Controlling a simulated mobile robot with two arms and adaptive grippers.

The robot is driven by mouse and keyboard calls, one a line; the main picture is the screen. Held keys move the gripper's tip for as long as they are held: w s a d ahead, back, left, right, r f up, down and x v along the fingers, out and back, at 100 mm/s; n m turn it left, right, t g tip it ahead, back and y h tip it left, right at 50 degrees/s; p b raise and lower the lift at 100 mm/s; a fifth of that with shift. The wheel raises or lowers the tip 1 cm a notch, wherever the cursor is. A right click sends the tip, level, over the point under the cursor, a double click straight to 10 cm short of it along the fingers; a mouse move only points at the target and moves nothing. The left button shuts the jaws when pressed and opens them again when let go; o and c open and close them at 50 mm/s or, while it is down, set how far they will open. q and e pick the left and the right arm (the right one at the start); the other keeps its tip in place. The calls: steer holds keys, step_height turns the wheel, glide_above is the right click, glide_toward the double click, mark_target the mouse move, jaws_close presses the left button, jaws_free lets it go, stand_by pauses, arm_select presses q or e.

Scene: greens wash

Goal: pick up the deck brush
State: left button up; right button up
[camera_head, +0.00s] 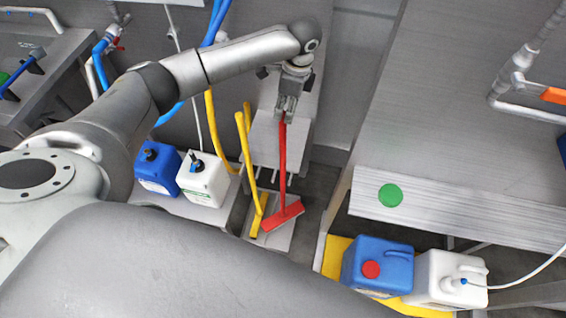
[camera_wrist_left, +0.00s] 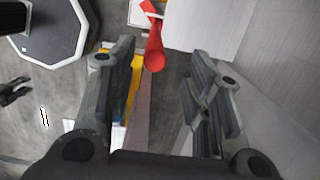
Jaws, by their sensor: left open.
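The deck brush appears to be the red long-handled tool (camera_head: 283,165), standing nearly upright with its block-shaped red head (camera_head: 282,215) at the bottom. My left gripper (camera_head: 287,108) is at the top end of its handle. In the left wrist view the handle's rounded red end (camera_wrist_left: 154,55) shows just beyond and between the open fingertips (camera_wrist_left: 163,68), nearer the left finger. I cannot tell whether a finger touches it. My right gripper is not in view.
Yellow-handled tools (camera_head: 247,150) stand close to the left of the red handle. A blue jug (camera_head: 158,168) and a white jug (camera_head: 203,180) sit further left. A steel table (camera_head: 450,120) is at the right, with blue (camera_head: 375,262) and white (camera_head: 440,280) jugs below it.

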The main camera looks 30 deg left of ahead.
mark_target(283, 121)
arm_select(q)
steer(key=f, duration=0.1)
steer(key=f+p, duration=0.1)
steer(key=f, duration=0.1)
steer(key=f+p, duration=0.1)
steer(key=shift+s+a+f, duration=0.3)
steer(key=shift+s+f, duration=0.05)
steer(key=shift+s, duration=0.05)
steer(key=shift+f, duration=0.55)
steer(key=c, duration=0.9)
jaws_close()
